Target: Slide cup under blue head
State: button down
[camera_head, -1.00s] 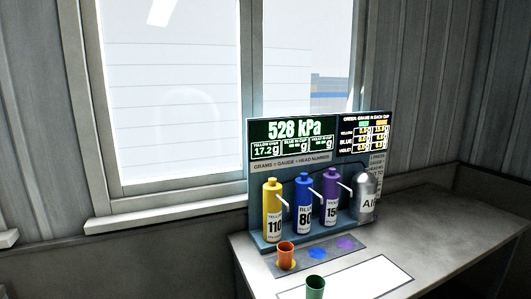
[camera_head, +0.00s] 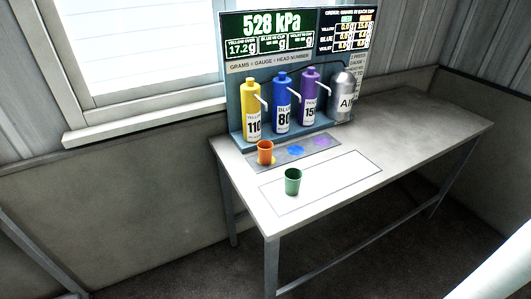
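An orange cup (camera_head: 265,153) stands upright at the yellow spot on the grey strip (camera_head: 277,165), in front of the yellow bottle (camera_head: 251,110). A green cup (camera_head: 293,182) stands upright on the white outlined sheet nearer the front edge. The blue head (camera_head: 281,102), labelled 80, stands between the yellow and violet bottles. The blue spot (camera_head: 297,150) in front of it is bare. My gripper is not clearly in view.
The violet bottle (camera_head: 310,98) and a silver AIR canister (camera_head: 343,94) stand to the right. A display board (camera_head: 268,40) behind reads 528 kPa and 17.2 g. The table's right side (camera_head: 425,115) is clear.

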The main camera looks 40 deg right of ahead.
aim_at(264, 147)
jog(key=i+j+z, duration=0.3)
jog(key=i, duration=0.25)
jog(key=i+j+z, duration=0.3)
jog(key=i+j, duration=0.2)
